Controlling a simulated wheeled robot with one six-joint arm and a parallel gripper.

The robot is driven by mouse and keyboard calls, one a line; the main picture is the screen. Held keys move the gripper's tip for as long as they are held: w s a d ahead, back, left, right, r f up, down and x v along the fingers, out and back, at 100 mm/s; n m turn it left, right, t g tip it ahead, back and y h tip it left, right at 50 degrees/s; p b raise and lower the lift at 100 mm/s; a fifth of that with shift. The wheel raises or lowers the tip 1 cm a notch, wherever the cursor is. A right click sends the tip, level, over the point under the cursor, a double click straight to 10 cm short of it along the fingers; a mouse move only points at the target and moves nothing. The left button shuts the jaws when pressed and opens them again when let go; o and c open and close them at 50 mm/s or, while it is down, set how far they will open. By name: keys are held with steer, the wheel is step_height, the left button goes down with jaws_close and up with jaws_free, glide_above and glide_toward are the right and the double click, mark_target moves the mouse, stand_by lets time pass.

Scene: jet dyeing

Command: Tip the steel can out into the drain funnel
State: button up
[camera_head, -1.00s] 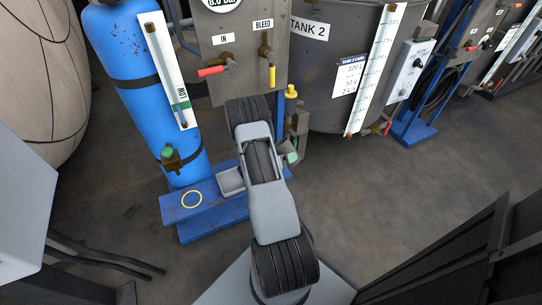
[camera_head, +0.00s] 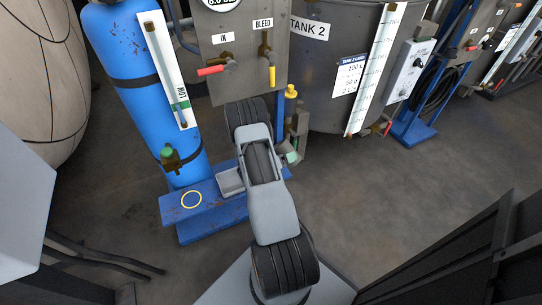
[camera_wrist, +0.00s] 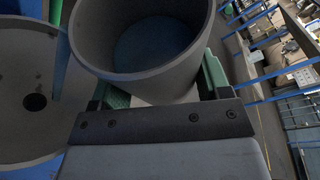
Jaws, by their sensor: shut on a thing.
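The steel can (camera_wrist: 133,84) is a grey, open-topped cylinder in the wrist view, with a bluish area inside at its bottom. I cannot tell whether that is liquid. My gripper (camera_wrist: 165,84) is shut on the can, with green finger pads on either side of its wall. The drain funnel (camera_wrist: 28,65) appears as a wide grey round dish with a dark hole, at the left of the wrist view, beside the can and apparently below it. In the head view my arm hides the can and the funnel; only a bit of green finger shows beside my arm.
A blue gas cylinder (camera_head: 142,85) stands on a blue base (camera_head: 185,215) at the left. A grey valve panel (camera_head: 238,85) and the TANK 2 vessel (camera_head: 325,90) stand behind my arm. The floor (camera_head: 400,190) at right is clear.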

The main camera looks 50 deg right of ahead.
steer(key=shift+n, duration=0.4)
steer(key=shift+s+r+n+h, duration=0.1)
steer(key=shift+r+n+h, duration=0.35)
steer(key=shift+n, duration=0.25)
stand_by(1.1)
steer(key=shift+f+n+g+h, duration=0.2)
steer(key=shift+n+g+h, duration=0.25)
steer(key=shift+n, duration=0.35)
stand_by(0.7)
steer(key=shift+w+a+r+n, duration=0.1)
steer(key=shift+w+r+n, duration=0.45)
steer(key=shift+w+n, duration=0.25)
stand_by(0.7)
steer(key=shift+w+f+n+h, duration=0.15)
steer(key=shift+f+n+h, duration=0.1)
steer(key=shift+n+h, duration=0.5)
stand_by(0.6)
